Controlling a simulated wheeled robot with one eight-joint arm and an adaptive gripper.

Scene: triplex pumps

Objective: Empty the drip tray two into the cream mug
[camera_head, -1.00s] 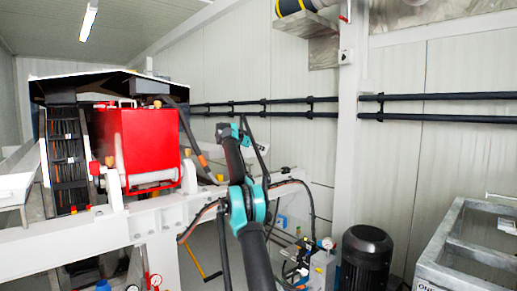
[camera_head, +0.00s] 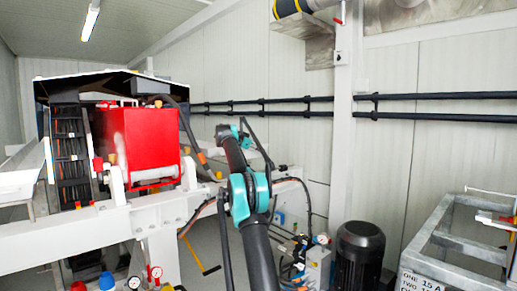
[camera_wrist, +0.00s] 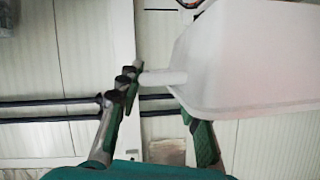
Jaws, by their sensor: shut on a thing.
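In the wrist view my gripper (camera_wrist: 161,92) is shut on a pale, smooth-walled container (camera_wrist: 250,65) that looks like a drip tray. A short pale bar (camera_wrist: 163,78) stands out from its side between the fingers. The container fills the upper right of the view and hides part of the right finger. Its inside is out of sight, and no number shows on it. In the head view my arm reaches up and away near the middle; the gripper is too small and covered there to make out. I cannot pick out a cream mug in either view.
A red pump block (camera_head: 140,140) sits on a white steel beam (camera_head: 80,233) at left. A black motor (camera_head: 360,255) and a grey metal frame (camera_head: 450,240) stand at right. Black pipes (camera_head: 430,96) run along the wall. Small caps, one blue (camera_head: 107,281), show at bottom left.

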